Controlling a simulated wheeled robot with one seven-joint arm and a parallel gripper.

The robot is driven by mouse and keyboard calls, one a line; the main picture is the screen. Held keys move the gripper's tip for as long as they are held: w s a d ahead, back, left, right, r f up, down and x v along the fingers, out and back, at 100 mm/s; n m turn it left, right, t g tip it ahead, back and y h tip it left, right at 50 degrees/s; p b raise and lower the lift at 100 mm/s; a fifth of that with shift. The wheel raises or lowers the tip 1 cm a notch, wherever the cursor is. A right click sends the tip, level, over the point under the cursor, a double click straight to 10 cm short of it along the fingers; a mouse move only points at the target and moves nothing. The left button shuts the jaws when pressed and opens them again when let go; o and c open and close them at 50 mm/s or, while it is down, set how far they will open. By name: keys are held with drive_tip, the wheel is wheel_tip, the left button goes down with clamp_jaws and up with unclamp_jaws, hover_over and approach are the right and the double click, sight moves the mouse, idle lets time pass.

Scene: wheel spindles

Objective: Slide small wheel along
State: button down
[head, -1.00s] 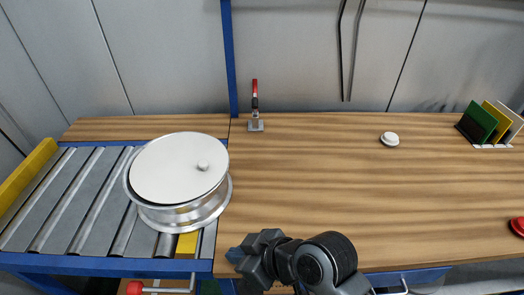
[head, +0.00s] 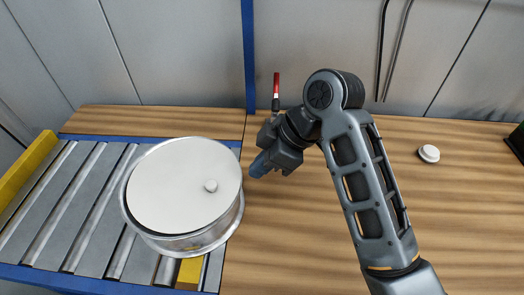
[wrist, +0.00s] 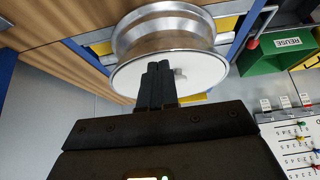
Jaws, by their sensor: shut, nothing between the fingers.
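The wheel (head: 193,243) is a silver rim with a white disc (head: 170,190) and a small knob (head: 211,186) on top. It lies flat at the right end of the roller conveyor. My gripper (head: 258,166) is shut and empty, just right of the wheel at its far right side. A narrow gap seems to show between fingertips and wheel in the head view. In the wrist view the shut fingers (wrist: 157,84) overlap the edge of the wheel (wrist: 165,38); I cannot tell there whether they touch.
The roller conveyor (head: 88,205) has free rollers left of the wheel and a yellow stop (head: 28,172) at its left end. A red-handled clamp (head: 276,88) stands behind my gripper. A white button (head: 429,153) is on the wooden bench. A green bin (wrist: 280,55) shows in the wrist view.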

sight(178, 178)
wheel_tip(178, 178, down, 10)
drive_tip(key=b, duration=0.5)
drive_tip(key=shift+f, duration=0.25)
drive_tip(key=shift+w+a, duration=0.15)
drive_tip(key=shift+a, duration=2.85)
drive_tip(key=shift+w+a, duration=0.15)
drive_tip(key=shift+a, duration=2.85)
drive_tip(key=shift+a+b, duration=0.1)
drive_tip(key=shift+b, duration=0.2)
drive_tip(key=shift+w+a+b, duration=0.2)
drive_tip(key=shift+a+b, duration=0.8)
drive_tip(key=shift+a, duration=3.2)
drive_tip(key=shift+d+r+p, duration=0.15)
drive_tip(key=shift+d+p, duration=0.6)
drive_tip(key=shift+d, duration=0.15)
drive_tip(key=shift+s+d+p, duration=0.1)
drive_tip(key=shift+d+p, duration=0.3)
drive_tip(key=shift+d, duration=0.45)
wheel_tip(178, 178, up, 6)
drive_tip(key=p, duration=0.5)
drive_tip(key=shift+r, duration=2.9)
